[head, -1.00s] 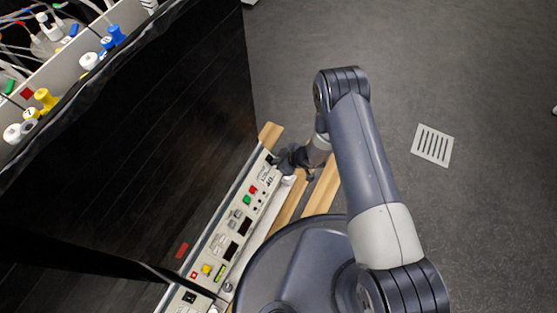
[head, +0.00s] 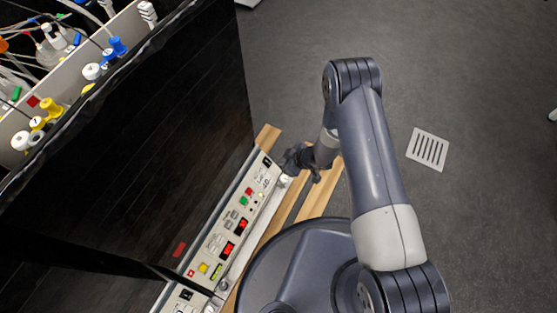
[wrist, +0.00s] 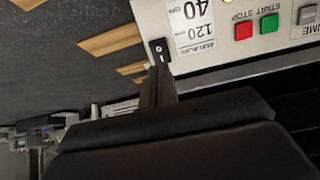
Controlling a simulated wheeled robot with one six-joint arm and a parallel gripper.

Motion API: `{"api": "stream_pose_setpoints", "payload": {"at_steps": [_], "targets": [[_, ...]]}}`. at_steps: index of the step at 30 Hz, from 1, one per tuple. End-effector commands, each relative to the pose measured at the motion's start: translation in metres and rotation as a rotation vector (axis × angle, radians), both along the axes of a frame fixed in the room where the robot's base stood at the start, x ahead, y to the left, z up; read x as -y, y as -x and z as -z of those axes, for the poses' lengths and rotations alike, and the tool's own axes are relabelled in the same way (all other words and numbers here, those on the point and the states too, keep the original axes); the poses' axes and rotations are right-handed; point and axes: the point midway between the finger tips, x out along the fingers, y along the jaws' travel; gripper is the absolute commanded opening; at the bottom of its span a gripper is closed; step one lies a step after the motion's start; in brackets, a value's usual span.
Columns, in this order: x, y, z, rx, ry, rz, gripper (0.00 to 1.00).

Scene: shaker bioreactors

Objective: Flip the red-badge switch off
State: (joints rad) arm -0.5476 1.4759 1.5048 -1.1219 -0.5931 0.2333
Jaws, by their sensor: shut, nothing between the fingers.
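A black rocker switch (head: 267,161) sits at the far end of the pale control panel (head: 262,213), and it also shows in the wrist view (wrist: 160,50). A red badge (head: 179,249) is on the dark cabinet face above the panel's near part. My gripper (head: 287,166) is shut and empty, beside the panel's far end and close to this switch. In the wrist view the closed black fingers (wrist: 159,88) point at the switch's lower edge. I cannot tell whether they touch it or which way the rocker is tilted.
Red displays (head: 242,225) are lit on the panel. A green button (head: 243,201) and a red button (head: 250,191) lie along it. Another black switch (head: 186,295) is on the near panel. Wooden slats (head: 322,187) lie below my arm. Open grey floor with a drain (head: 428,149) is right.

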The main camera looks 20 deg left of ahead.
Motion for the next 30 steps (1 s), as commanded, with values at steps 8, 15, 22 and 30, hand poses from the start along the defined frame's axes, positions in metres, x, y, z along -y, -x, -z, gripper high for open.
{"api": "stream_pose_setpoints", "payload": {"at_steps": [8,15,22,30], "targets": [[0.036,0.003,-0.047,-0.001,0.000,0.001,0.00],[0.047,0.005,-0.059,-0.001,0.000,-0.002,0.00],[0.048,0.005,-0.059,-0.001,0.000,-0.002,0.00],[0.053,0.001,-0.059,-0.040,-0.004,0.060,0.00]]}}
